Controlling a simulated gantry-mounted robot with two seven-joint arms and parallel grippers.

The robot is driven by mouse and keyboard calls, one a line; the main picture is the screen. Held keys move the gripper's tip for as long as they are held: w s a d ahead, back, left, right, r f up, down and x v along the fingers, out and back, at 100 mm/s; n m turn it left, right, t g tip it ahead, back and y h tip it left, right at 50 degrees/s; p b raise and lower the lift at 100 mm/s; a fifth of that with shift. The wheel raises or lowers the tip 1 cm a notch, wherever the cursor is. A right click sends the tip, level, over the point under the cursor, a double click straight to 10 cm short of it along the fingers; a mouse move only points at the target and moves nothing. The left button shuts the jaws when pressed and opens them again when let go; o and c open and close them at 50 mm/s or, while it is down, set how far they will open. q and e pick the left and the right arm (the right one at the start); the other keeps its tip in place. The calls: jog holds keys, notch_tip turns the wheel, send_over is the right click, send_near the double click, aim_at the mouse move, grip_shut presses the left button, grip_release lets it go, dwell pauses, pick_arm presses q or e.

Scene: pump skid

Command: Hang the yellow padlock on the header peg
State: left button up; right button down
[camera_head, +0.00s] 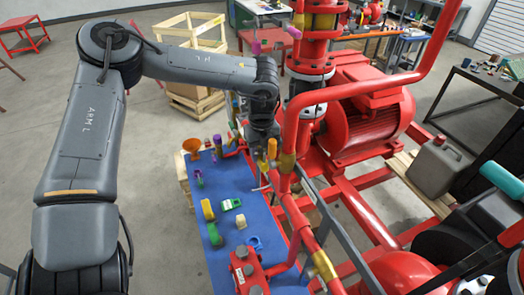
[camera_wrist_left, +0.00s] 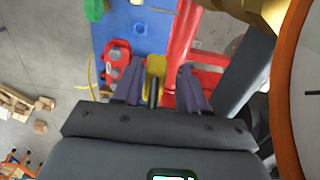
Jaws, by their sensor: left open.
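My left gripper (camera_head: 264,142) is beside the red upright pipe (camera_head: 290,130), above the far right part of the blue mat (camera_head: 228,178). In the left wrist view its two dark fingers (camera_wrist_left: 155,80) stand apart. A yellow piece (camera_wrist_left: 155,66), which looks like the yellow padlock, shows between them with a dark bar on its near side. Gaps show on both sides of it. In the head view a small yellow piece (camera_head: 272,149) shows just below the gripper. I cannot make out the header peg for sure. My right gripper is not in view.
The mat holds an orange funnel (camera_head: 192,146), a green piece (camera_head: 214,233), a green-and-white piece (camera_head: 231,204), a beige padlock (camera_head: 240,221) and a blue one (camera_head: 254,243). Red pipes and the motor (camera_head: 370,120) crowd the right side.

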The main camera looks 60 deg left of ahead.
pick_arm(q)
jog(key=shift+s+d, duration=0.15)
jog(key=shift+d, duration=0.1)
